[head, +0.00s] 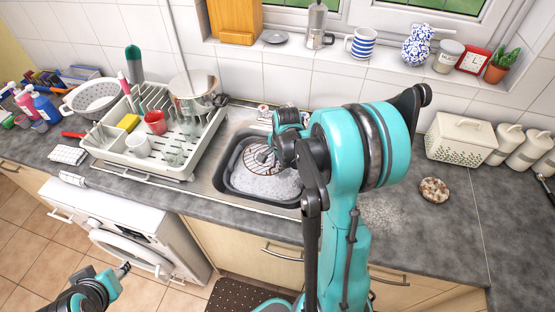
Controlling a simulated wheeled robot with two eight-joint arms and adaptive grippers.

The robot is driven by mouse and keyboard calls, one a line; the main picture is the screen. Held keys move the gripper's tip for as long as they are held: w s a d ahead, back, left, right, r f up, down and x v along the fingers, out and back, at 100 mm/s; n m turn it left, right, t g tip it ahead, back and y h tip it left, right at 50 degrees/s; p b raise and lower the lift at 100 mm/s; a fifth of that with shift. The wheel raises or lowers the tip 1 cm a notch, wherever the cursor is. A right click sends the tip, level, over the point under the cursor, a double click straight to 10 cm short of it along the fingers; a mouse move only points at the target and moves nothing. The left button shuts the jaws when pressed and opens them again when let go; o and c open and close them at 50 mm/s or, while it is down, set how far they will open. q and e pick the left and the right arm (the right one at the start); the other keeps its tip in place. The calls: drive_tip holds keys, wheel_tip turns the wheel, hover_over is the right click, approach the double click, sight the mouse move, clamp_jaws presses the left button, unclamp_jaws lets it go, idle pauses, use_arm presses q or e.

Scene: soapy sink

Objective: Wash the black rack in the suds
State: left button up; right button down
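A round wire rack (260,157), dark brownish in this light, is at the back of the sink basin (226,181), tilted and partly above the white suds (264,186). My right gripper (276,152) is over the basin at the rack's right edge. My arm hides part of it, so I cannot tell whether its fingers are closed on the rack or only beside it. My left gripper (124,268) is low at the lower left, in front of the white washing machine, away from the sink. Its fingers are too small to judge.
A white dish rack (150,169) with cups, a yellow sponge and a pot stands left of the sink. A white colander (95,97) and bottles are further left. A cream basket (461,138) and canisters stand at the right. The counter right of my arm is mostly clear.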

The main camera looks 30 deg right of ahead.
wheel_tip(320, 180, down, 20)
drive_tip(key=b, duration=1.5)
drive_tip(key=shift+r+b, duration=0.25)
drive_tip(key=shift+b, duration=0.05)
drive_tip(key=shift+s, duration=0.1)
